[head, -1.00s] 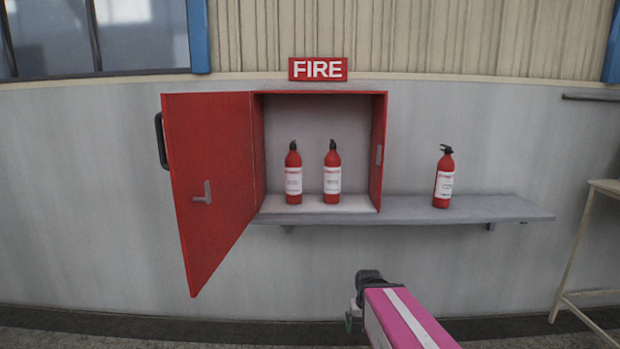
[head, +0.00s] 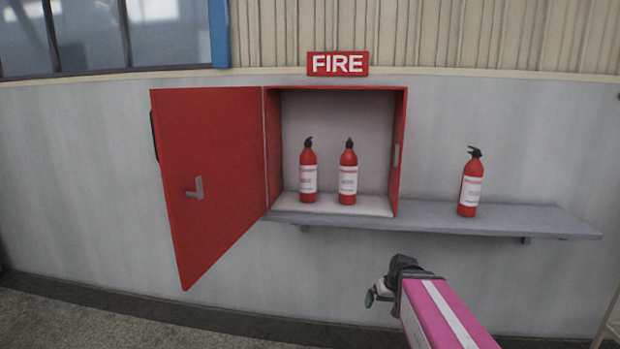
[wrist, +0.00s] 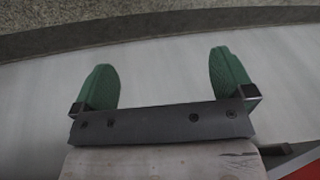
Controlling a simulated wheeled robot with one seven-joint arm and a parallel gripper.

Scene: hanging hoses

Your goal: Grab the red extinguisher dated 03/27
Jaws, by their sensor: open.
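Two red extinguishers with white labels stand upright in the open red cabinet: a left one (head: 308,172) and a right one (head: 348,173). A third red extinguisher (head: 470,183) stands on the grey shelf (head: 540,220) to the right of the cabinet. The label print is too small to read, so I cannot tell which is dated 03/27. My gripper (head: 374,293) is below the shelf, apart from all three. In the wrist view my gripper (wrist: 163,78) is open and empty, its green fingers wide apart.
The cabinet door (head: 208,180) stands open to the left, its edge jutting toward me. A FIRE sign (head: 337,64) is above the cabinet (head: 400,150). A pale stand (head: 608,325) shows at the lower right edge. The floor at lower left is clear.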

